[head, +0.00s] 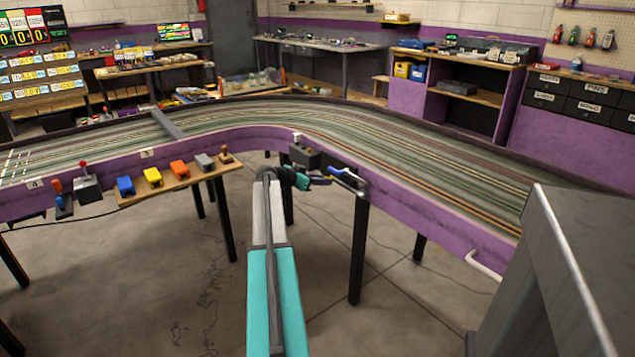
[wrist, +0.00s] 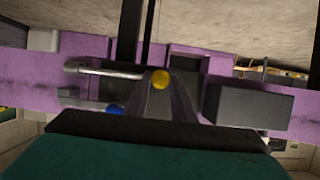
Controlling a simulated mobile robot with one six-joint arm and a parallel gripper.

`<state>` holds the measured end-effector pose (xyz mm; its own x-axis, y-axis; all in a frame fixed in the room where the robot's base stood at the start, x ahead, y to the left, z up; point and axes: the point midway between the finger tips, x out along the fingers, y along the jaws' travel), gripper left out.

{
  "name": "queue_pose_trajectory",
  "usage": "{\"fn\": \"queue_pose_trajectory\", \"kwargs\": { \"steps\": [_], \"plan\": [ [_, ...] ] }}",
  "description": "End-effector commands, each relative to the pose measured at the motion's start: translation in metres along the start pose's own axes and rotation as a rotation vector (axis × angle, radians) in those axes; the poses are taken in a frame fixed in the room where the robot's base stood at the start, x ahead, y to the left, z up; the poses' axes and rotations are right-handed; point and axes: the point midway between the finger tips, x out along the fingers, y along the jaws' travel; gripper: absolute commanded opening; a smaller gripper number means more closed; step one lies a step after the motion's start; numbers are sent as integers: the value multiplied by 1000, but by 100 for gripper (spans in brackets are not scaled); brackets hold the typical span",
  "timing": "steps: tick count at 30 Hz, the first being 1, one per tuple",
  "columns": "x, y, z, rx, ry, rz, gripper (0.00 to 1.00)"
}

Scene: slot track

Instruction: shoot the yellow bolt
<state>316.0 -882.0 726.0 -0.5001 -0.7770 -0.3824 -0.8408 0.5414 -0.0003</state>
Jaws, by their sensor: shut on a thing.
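The yellow bolt shows in the wrist view as a silver rod (wrist: 105,72) lying level against the purple track wall, with a round yellow knob (wrist: 161,79) at its right end. My gripper (wrist: 162,88) is shut on the yellow knob; its dark fingers narrow toward it. A second bolt with a blue knob (wrist: 115,110) lies just below and to the left, partly hidden by my gripper's body. In the head view my gripper (head: 326,180) is at the outer side of the track's bend, and the yellow knob is hidden or too small to make out there.
A dark box (wrist: 248,106) sits on the wall right of my fingers. Table legs (head: 358,250) stand below the purple track wall (head: 430,213). A grey cabinet (head: 560,280) fills the lower right.

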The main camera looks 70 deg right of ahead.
Motion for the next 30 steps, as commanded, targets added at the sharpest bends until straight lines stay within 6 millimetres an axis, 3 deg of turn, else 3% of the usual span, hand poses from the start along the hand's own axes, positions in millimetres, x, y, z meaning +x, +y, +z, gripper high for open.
{"fn": "queue_pose_trajectory", "kwargs": {
  "steps": [12, 13, 15, 30],
  "plan": [
    [-1, 6, 2, -1, -5, 5, 0],
    [-1, 6, 2, -1, -5, 5, 28],
    [-1, 6, 2, -1, -4, 4, 39],
    [-8, 5, 0, 0, -1, 0, 41]
  ]
}}
